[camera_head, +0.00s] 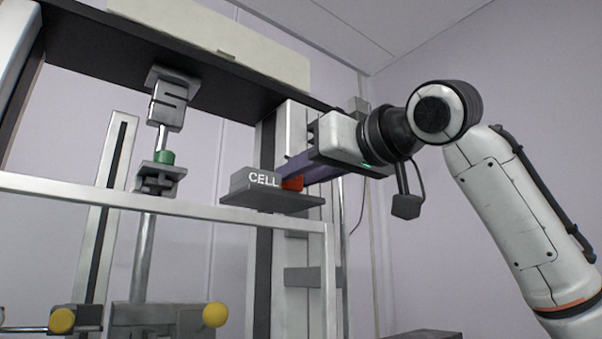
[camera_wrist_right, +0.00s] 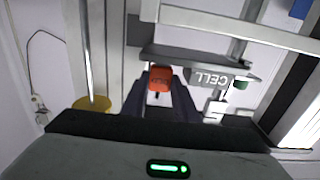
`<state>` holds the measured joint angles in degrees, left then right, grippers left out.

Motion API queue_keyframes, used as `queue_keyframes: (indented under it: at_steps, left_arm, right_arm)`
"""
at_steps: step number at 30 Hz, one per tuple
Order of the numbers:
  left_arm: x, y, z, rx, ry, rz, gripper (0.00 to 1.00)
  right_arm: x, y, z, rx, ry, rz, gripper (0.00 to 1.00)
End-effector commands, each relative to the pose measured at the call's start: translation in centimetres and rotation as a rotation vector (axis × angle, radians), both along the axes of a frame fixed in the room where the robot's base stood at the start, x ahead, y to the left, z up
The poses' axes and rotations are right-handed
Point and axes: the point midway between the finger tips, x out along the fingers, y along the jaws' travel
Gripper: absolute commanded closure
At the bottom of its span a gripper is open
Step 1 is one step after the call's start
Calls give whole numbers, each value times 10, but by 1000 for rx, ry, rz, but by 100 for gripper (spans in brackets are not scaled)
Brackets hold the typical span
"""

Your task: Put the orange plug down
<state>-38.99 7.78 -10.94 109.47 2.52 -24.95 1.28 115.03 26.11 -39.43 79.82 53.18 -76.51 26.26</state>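The orange plug (camera_head: 293,183) is at the dark shelf (camera_head: 270,200), just right of the grey block marked CELL (camera_head: 255,180). My right gripper (camera_head: 300,175) reaches in from the right with its dark purple fingers at the plug. In the right wrist view the plug (camera_wrist_right: 160,77) fills the space between the two fingertips, and the gripper looks shut on it. The shelf (camera_wrist_right: 190,60) and the CELL block (camera_wrist_right: 210,78) are close by in that view. I cannot tell whether the plug's underside touches the shelf. My left gripper is not in view.
The testing machine has an upper grip (camera_head: 168,105) and a lower grip (camera_head: 158,180) with a green piece (camera_head: 164,157) between them. A pale rail (camera_head: 150,205) runs in front, below the shelf. Yellow knobs (camera_head: 215,314) sit low.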

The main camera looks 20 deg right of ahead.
Motion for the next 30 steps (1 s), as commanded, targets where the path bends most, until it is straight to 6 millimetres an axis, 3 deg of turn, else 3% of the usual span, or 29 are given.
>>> queue_keyframes:
  at_steps: [13,24,30]
  left_arm:
    - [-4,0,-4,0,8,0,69]
    - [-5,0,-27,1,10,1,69]
    - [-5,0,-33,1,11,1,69]
  right_arm:
    - [-6,-2,2,-1,-1,0,66]
    - [-77,-28,1,1,-3,0,66]
    - [-104,-38,2,0,-1,0,66]
